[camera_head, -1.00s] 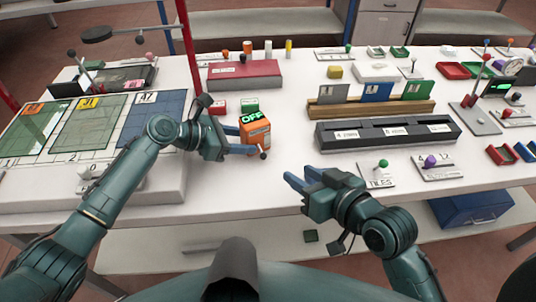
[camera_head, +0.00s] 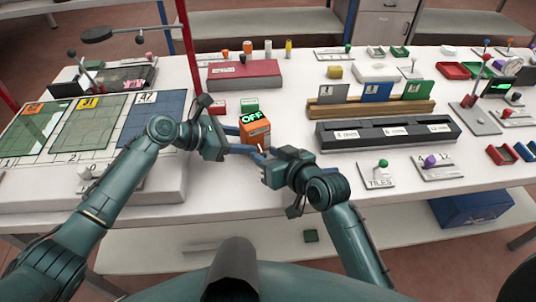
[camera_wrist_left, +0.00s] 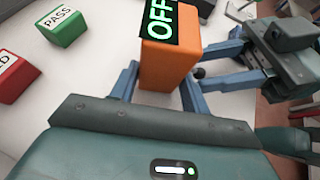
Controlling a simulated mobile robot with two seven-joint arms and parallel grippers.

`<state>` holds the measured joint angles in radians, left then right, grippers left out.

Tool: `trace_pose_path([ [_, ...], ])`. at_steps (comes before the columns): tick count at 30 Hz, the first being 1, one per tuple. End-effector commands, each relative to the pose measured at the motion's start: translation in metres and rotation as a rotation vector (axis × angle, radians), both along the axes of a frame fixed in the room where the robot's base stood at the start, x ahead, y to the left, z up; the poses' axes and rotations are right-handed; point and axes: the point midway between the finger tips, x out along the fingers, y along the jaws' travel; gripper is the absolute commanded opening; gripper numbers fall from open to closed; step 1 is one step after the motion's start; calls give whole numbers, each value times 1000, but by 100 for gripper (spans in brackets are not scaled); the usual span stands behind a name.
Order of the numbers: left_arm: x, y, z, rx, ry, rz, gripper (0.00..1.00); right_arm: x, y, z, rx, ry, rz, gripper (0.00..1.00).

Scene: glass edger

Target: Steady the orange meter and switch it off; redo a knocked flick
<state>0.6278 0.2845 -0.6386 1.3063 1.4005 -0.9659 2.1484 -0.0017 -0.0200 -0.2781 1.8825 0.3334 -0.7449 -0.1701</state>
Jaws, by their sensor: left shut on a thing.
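The orange meter (camera_head: 257,134) stands upright on the white bench, with a display (camera_head: 251,117) that reads OFF in green letters. My left gripper (camera_head: 242,150) is shut on the meter from the left. In the left wrist view its fingers lie on both sides of the orange body (camera_wrist_left: 165,68). My right gripper (camera_head: 264,155) is in front of the meter, its blue fingers spread apart. In the left wrist view a dark round knob (camera_wrist_left: 198,73) on the meter's side lies close to those fingertips. I cannot tell whether they touch it.
A green PASS block (camera_head: 249,105) and a red block (camera_head: 217,107) stand behind the meter. The glass panels' board (camera_head: 170,184) lies at the left. A black slotted rack (camera_head: 390,145) and the TILES lever plate (camera_head: 377,173) are at the right.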

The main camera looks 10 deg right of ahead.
Motion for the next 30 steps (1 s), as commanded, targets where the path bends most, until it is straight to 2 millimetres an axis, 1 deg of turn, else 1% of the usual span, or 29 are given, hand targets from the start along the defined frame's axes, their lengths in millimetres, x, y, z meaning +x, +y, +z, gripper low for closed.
trace_pose_path([
  [7, 0, 0, 0, -1, 0, 0, 33, 1, 0, 0, 0, -1, 0, 37],
  [8, 0, 0, 0, -1, 0, 0, 33, 1, 0, 0, 0, 0, 0, 35],
  [21, 0, 0, 1, -1, 0, 0, 33, 1, 0, 0, 0, 0, -1, 0],
  [30, 0, 0, 0, -1, 0, 0, 33, 1, 0, 1, -7, 15, 0, 0],
])
